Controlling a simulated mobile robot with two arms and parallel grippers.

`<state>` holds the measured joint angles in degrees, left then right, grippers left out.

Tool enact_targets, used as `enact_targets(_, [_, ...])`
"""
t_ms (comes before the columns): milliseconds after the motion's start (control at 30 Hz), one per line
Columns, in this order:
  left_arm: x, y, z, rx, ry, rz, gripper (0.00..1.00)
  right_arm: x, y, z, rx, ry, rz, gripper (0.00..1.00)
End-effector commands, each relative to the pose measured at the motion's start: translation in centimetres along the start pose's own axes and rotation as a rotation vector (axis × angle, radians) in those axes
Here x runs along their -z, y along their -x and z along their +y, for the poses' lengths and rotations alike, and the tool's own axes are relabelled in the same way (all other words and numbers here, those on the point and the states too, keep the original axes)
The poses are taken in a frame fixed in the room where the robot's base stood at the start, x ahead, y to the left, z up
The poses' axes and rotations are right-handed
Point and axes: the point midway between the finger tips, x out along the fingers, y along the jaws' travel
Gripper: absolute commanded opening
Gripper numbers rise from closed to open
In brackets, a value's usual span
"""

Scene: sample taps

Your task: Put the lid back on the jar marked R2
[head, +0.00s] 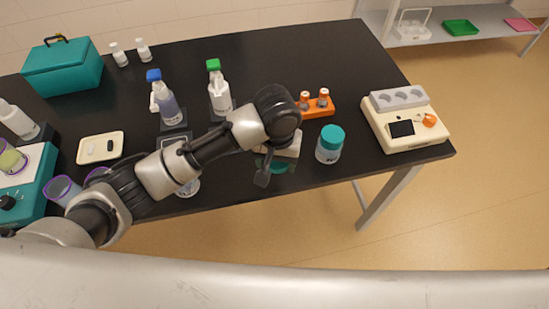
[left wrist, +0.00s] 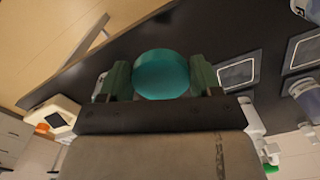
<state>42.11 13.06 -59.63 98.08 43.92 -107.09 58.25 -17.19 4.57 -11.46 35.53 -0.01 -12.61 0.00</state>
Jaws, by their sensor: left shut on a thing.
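My left gripper (head: 276,168) is over the front part of the black table, seen from behind its arm in the head view. In the left wrist view its two fingers (left wrist: 161,80) are shut on a round teal lid (left wrist: 161,73). A sliver of the lid also shows in the head view (head: 284,168). A clear jar with a teal lid on (head: 328,146) stands to the right of the gripper; its label is too small to read. A glass vessel (head: 188,187) is partly hidden under my left arm, and I cannot tell its mark. My right gripper is not in view.
A cream device (head: 405,125) stands at the table's right end. An orange rack (head: 317,109) with small vials is behind the lidded jar. A blue-topped bottle (head: 166,100) and a green-topped bottle (head: 218,92) stand behind my arm. The table's back right is clear.

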Motion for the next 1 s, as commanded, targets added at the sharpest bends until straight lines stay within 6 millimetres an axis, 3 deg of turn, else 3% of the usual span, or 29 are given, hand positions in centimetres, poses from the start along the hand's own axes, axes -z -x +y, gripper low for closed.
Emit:
enact_targets(167, [-0.1, 0.1, -1.5, -0.001, 0.012, 0.001, 0.42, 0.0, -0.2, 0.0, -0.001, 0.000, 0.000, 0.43])
enact_targets(400, [-2.7, 2.1, -9.9, -0.011, 0.075, 0.005, 0.42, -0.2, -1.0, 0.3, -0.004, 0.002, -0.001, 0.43])
enact_targets(600, [-6.1, 4.4, -15.1, -0.005, 0.104, 0.005, 0.42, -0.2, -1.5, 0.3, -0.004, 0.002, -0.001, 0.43])
enact_targets(767, [-7.5, 5.3, -16.5, 0.000, 0.112, 0.001, 0.42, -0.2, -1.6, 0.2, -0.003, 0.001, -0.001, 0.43])
enact_targets(1000, [-7.6, 5.4, -16.6, -0.001, 0.112, 0.000, 0.42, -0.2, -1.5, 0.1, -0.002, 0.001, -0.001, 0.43])
